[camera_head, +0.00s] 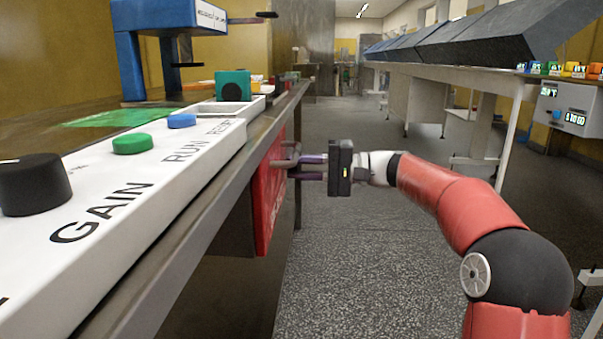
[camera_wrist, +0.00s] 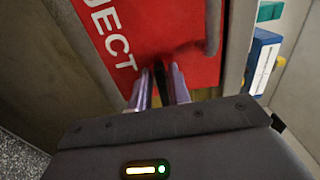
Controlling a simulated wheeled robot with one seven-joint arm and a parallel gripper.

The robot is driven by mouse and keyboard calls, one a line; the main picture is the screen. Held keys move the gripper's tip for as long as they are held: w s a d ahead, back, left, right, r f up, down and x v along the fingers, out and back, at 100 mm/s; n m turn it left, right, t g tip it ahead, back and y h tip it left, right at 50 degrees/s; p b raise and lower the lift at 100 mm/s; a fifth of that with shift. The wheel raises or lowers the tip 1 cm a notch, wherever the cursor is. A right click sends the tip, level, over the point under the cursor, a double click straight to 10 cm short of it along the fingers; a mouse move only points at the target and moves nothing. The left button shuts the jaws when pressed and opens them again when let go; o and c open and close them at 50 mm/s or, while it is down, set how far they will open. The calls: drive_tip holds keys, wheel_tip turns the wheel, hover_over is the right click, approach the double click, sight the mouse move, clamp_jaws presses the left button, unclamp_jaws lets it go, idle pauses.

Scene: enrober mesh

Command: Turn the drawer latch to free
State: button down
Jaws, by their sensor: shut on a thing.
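The red drawer (camera_head: 268,195) is set under the bench edge, and its face with white lettering ending in "JECT" fills the top of the wrist view (camera_wrist: 150,35). My gripper (camera_head: 303,166) reaches the drawer front from the right. In the wrist view my gripper's fingers (camera_wrist: 160,78) are closed on a narrow dark piece, the drawer latch (camera_wrist: 160,80), near the lower edge of the red face. The fingers hide part of the latch, and I cannot tell its exact angle. A grey bar handle (camera_wrist: 213,30) stands to the right of the fingers.
The bench's white control panel (camera_head: 130,190) carries a black knob (camera_head: 35,184) and green and blue buttons above the drawer. In the wrist view, blue and coloured items (camera_wrist: 262,60) lie beyond the drawer's right edge. The floor (camera_head: 370,240) under my arm is clear.

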idle(0.5)
drive_tip(key=c, duration=1.5)
unclamp_jaws()
drive_tip(key=shift+d, duration=0.1)
drive_tip(key=d+p, duration=0.1)
drive_tip(key=d, duration=0.6)
drive_tip(key=shift+d, duration=0.35)
drive_tip(key=shift+s, duration=0.1)
